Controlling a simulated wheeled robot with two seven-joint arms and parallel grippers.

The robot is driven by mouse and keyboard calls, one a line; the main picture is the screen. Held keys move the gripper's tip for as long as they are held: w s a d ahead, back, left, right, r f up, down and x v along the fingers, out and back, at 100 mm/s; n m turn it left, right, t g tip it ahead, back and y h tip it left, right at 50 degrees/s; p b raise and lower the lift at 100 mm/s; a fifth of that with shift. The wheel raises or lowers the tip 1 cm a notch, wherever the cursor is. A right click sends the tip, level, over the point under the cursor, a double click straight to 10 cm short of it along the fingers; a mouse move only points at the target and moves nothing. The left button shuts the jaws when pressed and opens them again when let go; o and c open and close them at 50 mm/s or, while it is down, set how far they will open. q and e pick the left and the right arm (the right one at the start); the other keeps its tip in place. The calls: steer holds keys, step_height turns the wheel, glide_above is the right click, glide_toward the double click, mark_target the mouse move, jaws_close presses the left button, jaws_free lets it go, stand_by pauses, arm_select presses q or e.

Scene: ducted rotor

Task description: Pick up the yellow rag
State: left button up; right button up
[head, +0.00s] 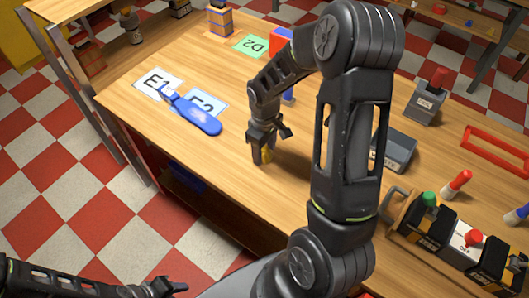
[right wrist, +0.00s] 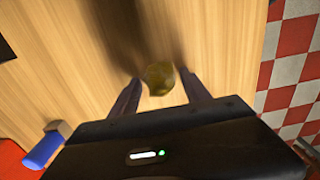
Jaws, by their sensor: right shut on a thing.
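The yellow rag (head: 265,156) is a small yellow bit at the fingertips of my right gripper (head: 264,150), low over the wooden table in the head view. In the right wrist view the rag (right wrist: 158,78) is a dark yellow lump between the two fingers of my right gripper (right wrist: 160,88). The gripper is shut on it, and the fingers hide part of it. I cannot tell whether the rag touches the table. My left gripper (head: 155,289) is at the bottom edge of the head view, away from the table, and its jaws are not clear.
On the wooden table (head: 225,165), a blue paddle-shaped thing (head: 195,115) lies over the E1 and E2 cards. A D2 card (head: 251,46) lies farther back. A grey box (head: 393,150), a red frame (head: 497,150) and a button box (head: 455,240) stand at the right.

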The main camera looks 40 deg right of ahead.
mark_target(264, 148)
step_height(264, 148, up, 10)
steer(key=shift+r+b, duration=0.1)
steer(key=shift+b, duration=0.5)
stand_by(0.4)
